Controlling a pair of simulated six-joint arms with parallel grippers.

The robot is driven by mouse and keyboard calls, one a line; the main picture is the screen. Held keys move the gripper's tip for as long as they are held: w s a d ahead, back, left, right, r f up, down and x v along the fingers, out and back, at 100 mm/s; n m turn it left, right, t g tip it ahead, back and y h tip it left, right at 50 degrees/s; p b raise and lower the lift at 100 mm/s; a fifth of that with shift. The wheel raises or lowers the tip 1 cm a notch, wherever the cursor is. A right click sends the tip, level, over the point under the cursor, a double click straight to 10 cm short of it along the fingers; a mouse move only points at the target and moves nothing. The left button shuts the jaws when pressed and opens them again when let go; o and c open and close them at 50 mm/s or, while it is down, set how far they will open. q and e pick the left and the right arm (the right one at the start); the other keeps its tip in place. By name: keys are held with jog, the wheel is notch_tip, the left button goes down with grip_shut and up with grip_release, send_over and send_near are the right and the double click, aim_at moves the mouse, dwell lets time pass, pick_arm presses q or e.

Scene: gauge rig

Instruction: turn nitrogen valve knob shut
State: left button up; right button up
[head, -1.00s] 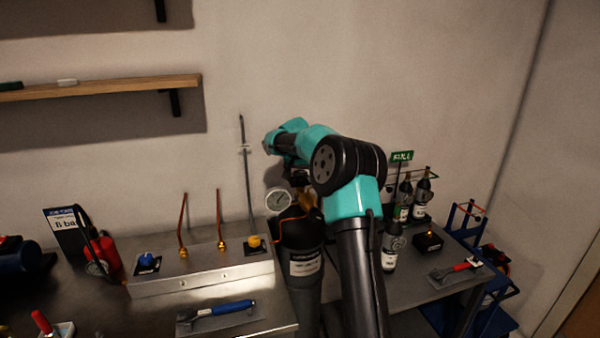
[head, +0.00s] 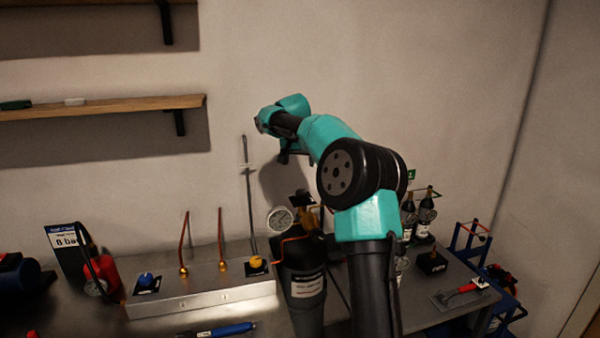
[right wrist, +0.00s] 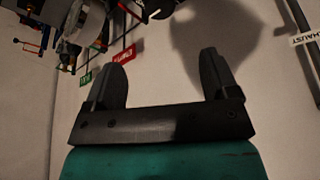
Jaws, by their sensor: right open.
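My right arm reaches up and left above the valve. My left gripper is not in view.
A metal manifold (head: 205,300) with a blue knob (head: 146,279), a yellow knob (head: 257,263) and copper tubes is left of the cylinder. Small dark bottles (head: 424,214) stand on the right bench behind my arm.

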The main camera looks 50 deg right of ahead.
aim_at(303, 192)
jog(key=shift+v, duration=1.2)
jog(key=shift+f, duration=0.1)
jog(key=x, duration=1.5)
jog(key=shift+f, duration=0.15)
jog(key=shift+x, duration=0.95)
jog(key=shift+d+f, duration=0.1)
jog(key=shift+s+n+t+y, duration=0.1)
jog(key=shift+n+t+y, duration=0.2)
jog(key=shift+n, duration=0.8)
jog(key=shift+n+t+y, duration=0.3)
jog(key=shift+n, duration=0.8)
jog(key=shift+r, duration=0.3)
